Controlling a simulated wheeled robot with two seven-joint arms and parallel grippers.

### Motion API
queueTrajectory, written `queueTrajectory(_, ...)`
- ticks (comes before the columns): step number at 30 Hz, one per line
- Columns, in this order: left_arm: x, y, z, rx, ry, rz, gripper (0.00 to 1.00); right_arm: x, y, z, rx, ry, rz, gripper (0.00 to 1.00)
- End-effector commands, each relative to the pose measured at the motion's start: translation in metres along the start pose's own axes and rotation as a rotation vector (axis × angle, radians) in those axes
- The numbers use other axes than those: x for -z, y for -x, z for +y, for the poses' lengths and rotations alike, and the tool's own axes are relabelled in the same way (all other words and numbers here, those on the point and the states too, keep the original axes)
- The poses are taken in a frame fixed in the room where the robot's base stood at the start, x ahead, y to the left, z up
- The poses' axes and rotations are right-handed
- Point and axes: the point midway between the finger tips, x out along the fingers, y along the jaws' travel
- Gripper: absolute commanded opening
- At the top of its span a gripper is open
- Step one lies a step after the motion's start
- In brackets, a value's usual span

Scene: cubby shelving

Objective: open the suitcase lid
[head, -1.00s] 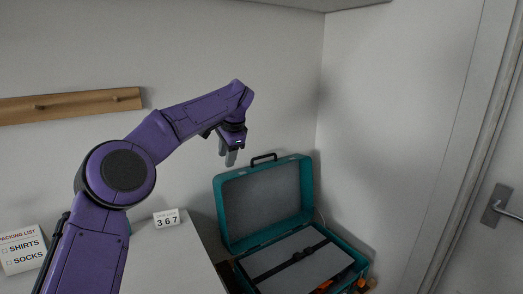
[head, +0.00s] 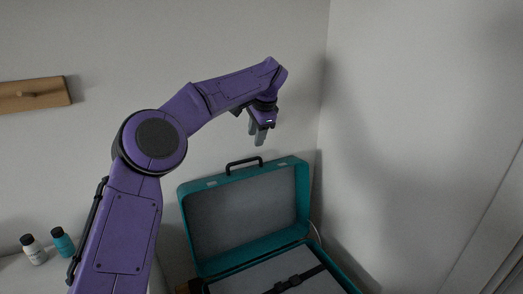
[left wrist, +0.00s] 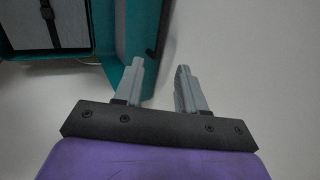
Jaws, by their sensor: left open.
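The teal suitcase stands at the lower middle of the head view with its lid (head: 245,212) raised upright, its grey lining facing me. A black handle (head: 244,164) sits on the lid's top edge. The suitcase base (head: 278,275) holds a grey panel with a black strap. My left gripper (head: 258,138) is above the lid's upper edge, apart from it and empty. In the left wrist view the left gripper's fingers (left wrist: 160,80) are spread, with the teal lid (left wrist: 125,45) beside the left finger. My right gripper is out of view.
A wooden peg rail (head: 35,94) is on the back wall. A white bottle (head: 33,249) and a teal bottle (head: 62,242) stand on a pale surface at lower left. A wall rises close at the suitcase's right.

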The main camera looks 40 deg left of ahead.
Motion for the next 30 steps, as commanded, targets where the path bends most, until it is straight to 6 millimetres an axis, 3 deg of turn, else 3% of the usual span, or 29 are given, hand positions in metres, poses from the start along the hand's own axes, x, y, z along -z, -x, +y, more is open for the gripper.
queueTrajectory(4, -0.005, -0.018, -0.002, -0.002, 0.004, -0.005, 0.40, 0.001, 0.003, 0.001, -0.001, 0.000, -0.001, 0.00)
queueTrajectory(15, -0.005, -0.093, -0.002, -0.002, 0.005, -0.005, 0.40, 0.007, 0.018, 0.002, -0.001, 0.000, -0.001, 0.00)
queueTrajectory(19, -0.004, -0.103, -0.002, 0.000, 0.003, -0.003, 0.40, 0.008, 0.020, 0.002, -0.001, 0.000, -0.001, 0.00)
queueTrajectory(26, -0.003, -0.105, -0.001, 0.001, 0.003, -0.001, 0.40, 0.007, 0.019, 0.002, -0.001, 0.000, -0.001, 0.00)
queueTrajectory(28, -0.003, -0.105, -0.001, 0.001, 0.002, -0.001, 0.24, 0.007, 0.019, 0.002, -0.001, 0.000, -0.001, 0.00)
queueTrajectory(30, -0.002, -0.105, -0.001, 0.001, 0.002, -0.001, 0.01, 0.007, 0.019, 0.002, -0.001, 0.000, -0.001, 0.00)
